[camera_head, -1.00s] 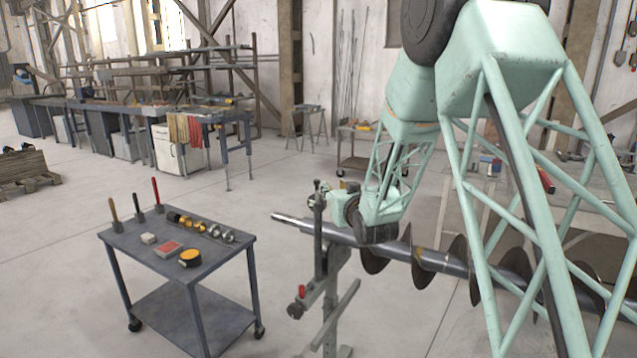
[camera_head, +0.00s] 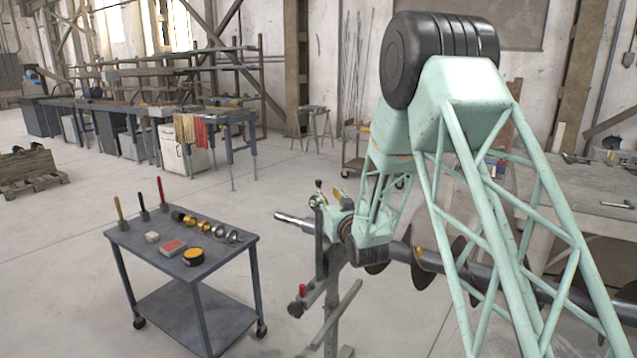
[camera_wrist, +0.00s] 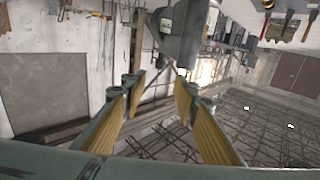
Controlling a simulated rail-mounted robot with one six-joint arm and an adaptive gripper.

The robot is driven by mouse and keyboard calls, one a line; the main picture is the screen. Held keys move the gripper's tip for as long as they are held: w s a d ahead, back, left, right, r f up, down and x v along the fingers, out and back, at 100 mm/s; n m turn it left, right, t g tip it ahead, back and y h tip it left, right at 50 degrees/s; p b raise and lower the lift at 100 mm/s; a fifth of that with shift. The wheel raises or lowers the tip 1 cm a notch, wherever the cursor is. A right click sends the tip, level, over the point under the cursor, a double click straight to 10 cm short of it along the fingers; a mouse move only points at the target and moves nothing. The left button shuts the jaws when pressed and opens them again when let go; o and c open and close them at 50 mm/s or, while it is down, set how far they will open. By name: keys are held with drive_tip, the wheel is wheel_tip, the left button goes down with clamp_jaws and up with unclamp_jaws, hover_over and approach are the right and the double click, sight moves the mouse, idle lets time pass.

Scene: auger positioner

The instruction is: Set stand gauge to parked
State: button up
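The positioner stand (camera_head: 321,250) rises beside the auger's shaft end in the head view. A small round gauge-like part with a dark knob (camera_head: 317,198) sits at its top; its setting is too small to read. My gripper (camera_wrist: 160,88) shows two yellow-padded fingers, apart with nothing between the pads. In the head view my gripper is close to the stand top, partly hidden by my wrist; I cannot tell whether it touches. A dark grey rounded body (camera_wrist: 186,35) lies beyond the fingertips in the wrist view; I cannot tell what part it is.
The auger (camera_head: 425,262) runs right from the stand behind my arm. A red-tipped clamp handle (camera_head: 302,290) juts from the stand's lower left. A wheeled cart (camera_head: 150,243) with tools stands left. Open floor (camera_head: 265,195) lies behind the cart.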

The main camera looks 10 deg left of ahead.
sight(319, 182)
drive_tip(key=shift+w, duration=0.1)
drive_tip(key=shift+b+x, duration=0.65)
drive_tip(key=shift+x, duration=6.1)
drive_tip(key=shift+c, duration=0.8)
clamp_jaws()
